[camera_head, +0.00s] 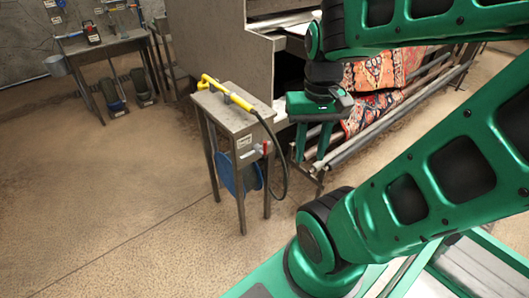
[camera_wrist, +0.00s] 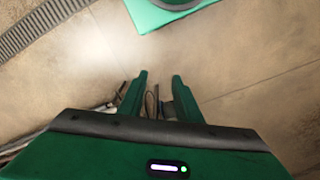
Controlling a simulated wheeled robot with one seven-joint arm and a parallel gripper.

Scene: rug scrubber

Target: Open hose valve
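The hose valve (camera_head: 262,148) is a small pale fitting with a red part, at the right side of a metal stand (camera_head: 213,103), below its top. A dark hose (camera_head: 284,170) loops down beside it from a yellow spray wand (camera_head: 228,93) lying on the stand. A blue hose reel (camera_head: 227,175) sits inside the stand. My gripper (camera_head: 312,148) points downward, to the right of the valve and apart from it. In the wrist view my gripper (camera_wrist: 158,88) is open, its two green fingers spread. A dark, thin loop shows between the fingers, but I cannot tell what it is.
A large metal machine (camera_head: 215,45) stands behind the stand. Patterned rugs (camera_head: 385,68) and long metal rails (camera_head: 395,112) lie behind and right of my gripper. A workbench (camera_head: 100,45) with tools is at the back left. The floor (camera_head: 110,200) left of the stand is clear.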

